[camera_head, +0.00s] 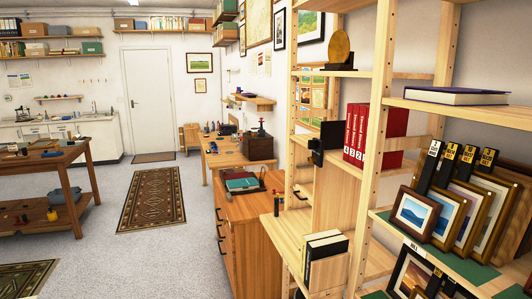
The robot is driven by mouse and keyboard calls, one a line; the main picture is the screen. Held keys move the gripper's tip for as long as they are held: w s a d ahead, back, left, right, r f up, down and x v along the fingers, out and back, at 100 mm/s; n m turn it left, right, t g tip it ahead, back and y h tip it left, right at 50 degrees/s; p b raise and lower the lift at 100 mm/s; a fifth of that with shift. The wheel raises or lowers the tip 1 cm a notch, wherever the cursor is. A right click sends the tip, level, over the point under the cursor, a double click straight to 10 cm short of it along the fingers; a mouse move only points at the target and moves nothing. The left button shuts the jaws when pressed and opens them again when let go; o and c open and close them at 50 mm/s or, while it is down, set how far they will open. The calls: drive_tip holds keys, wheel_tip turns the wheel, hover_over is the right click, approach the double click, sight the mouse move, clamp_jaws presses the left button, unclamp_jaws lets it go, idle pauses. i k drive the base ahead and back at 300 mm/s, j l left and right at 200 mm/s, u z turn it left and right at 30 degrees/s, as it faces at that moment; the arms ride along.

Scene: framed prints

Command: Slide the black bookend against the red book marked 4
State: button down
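The black bookend (330,136) stands upright on a middle shelf of the pale wooden rack, just left of a row of red books. A smaller black piece sticks out on its left; I cannot tell whether it is part of the bookend. The red book marked 4 (349,134) appears to be the leftmost of the row, its spine facing me. The bookend is close beside it; a narrow gap seems to show, but contact lower down is unclear. The other red books (388,128) stand upright to its right. My gripper is not in view.
A rack upright (377,110) stands in front of the red books. A round golden ornament (340,47) is on the shelf above. Black and white books (323,255) stand on a lower shelf. Framed prints (466,215) lean at the right.

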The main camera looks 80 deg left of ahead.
sight(332, 133)
drive_tip(key=u, duration=2.4)
drive_tip(key=i+z, duration=0.1)
drive_tip(key=z, duration=0.35)
drive_tip(key=i+j+z, duration=0.1)
drive_tip(key=z, duration=0.35)
drive_tip(key=i+j+z, duration=0.3)
drive_tip(key=j, duration=0.3)
drive_tip(key=i+j+z, duration=0.15)
drive_tip(key=j, duration=0.2)
drive_tip(key=i+j+z, duration=0.15)
drive_tip(key=j, duration=0.2)
drive_tip(key=i+j+z, duration=0.2)
drive_tip(key=j, duration=0.2)
drive_tip(key=i+j, duration=0.1)
drive_tip(key=j, duration=0.3)
drive_tip(key=i+j, duration=0.1)
drive_tip(key=j, duration=0.25)
drive_tip(key=i+j, duration=0.15)
drive_tip(key=j, duration=0.25)
drive_tip(key=i+j, duration=0.1)
drive_tip(key=j, duration=0.3)
drive_tip(key=i+j, duration=0.1)
drive_tip(key=j, duration=0.25)
drive_tip(key=k+u, duration=0.1)
